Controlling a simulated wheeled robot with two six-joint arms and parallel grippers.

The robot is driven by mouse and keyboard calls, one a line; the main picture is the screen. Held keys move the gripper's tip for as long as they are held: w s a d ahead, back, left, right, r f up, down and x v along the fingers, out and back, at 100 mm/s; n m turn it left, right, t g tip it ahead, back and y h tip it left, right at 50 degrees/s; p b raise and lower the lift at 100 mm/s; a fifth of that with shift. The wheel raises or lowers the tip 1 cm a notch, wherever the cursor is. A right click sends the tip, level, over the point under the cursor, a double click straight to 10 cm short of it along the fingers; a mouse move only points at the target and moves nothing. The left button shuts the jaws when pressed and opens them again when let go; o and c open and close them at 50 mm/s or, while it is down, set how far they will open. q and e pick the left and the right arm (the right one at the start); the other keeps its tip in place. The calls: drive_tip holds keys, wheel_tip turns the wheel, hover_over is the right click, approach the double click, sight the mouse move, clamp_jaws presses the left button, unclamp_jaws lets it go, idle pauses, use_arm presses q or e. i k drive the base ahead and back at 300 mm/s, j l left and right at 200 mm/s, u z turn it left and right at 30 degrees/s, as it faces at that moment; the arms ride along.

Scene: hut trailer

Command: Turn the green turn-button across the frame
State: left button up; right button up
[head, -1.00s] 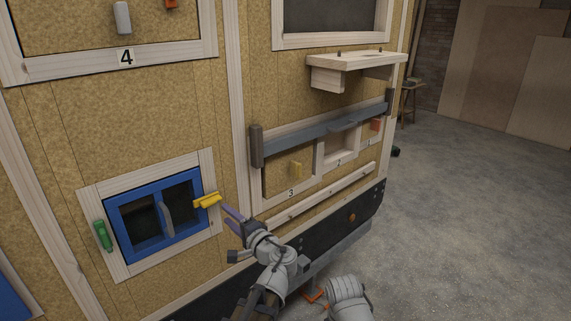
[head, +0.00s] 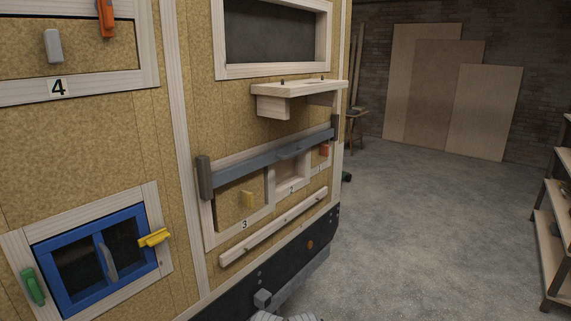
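The green turn-button (head: 33,286) is at the lower left, on the left side of the pale wooden surround (head: 22,250). It stands nearly upright, slightly tilted, beside the blue window frame (head: 72,241) and not across it. The yellow turn-button (head: 153,237) on the right side lies roughly level, its left end over the blue frame's edge. The blue frame holds dark panes and a grey curved handle (head: 108,262), and sits in its opening. Neither of my grippers shows now; only a pale piece of my arm is at the bottom edge.
To the right are a wooden shelf (head: 300,88), a grey bar (head: 262,160) across numbered compartments, and a pale rail (head: 274,227). A dark chassis with a protruding grey beam (head: 296,284) runs below. Open concrete floor lies right, with a rack (head: 552,232) at the far edge.

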sight(30, 277)
drive_tip(key=u, duration=1.75)
drive_tip(key=k+j, duration=0.05)
drive_tip(key=j, duration=0.05)
